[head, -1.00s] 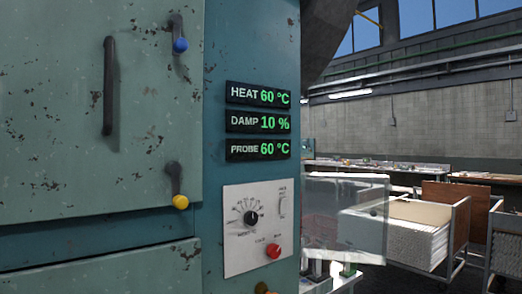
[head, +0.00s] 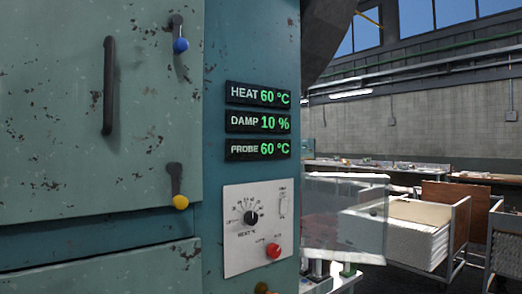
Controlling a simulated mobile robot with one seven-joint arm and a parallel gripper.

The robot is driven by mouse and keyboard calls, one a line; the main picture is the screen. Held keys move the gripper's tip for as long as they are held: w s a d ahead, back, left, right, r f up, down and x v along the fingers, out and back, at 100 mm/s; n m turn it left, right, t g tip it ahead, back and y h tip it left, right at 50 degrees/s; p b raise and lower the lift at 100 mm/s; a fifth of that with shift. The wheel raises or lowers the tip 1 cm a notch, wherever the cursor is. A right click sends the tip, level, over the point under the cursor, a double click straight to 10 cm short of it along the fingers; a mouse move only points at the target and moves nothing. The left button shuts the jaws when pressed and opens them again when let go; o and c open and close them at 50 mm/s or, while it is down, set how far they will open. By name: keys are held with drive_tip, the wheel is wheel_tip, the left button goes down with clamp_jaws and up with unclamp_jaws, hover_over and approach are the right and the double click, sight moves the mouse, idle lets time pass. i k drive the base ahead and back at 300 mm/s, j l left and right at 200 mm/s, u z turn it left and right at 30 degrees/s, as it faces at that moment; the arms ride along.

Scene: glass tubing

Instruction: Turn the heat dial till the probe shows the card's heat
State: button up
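The heat dial (head: 251,218) is a black knob with a ring of printed marks, on a white control panel (head: 235,258) at the cabinet's right side. Its exact setting is too small to read. Above it, the heat display (head: 258,94) reads 60 °C in green. The probe display (head: 258,149) also reads 60 °C. No card with a heat value can be made out. My gripper is not in view.
The damp display (head: 258,122) reads 10 %. A red button (head: 273,251) and a small switch (head: 283,205) share the panel. The teal cabinet door (head: 60,130) has a black handle (head: 108,86). A clear box (head: 340,215) and a wheeled cart (head: 415,238) stand to the right.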

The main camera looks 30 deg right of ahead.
sight(250, 218)
drive_tip(key=i+j+z, duration=0.15)
drive_tip(key=i+z, duration=0.3)
drive_tip(key=z, duration=1.15)
drive_tip(key=i+j, duration=0.05)
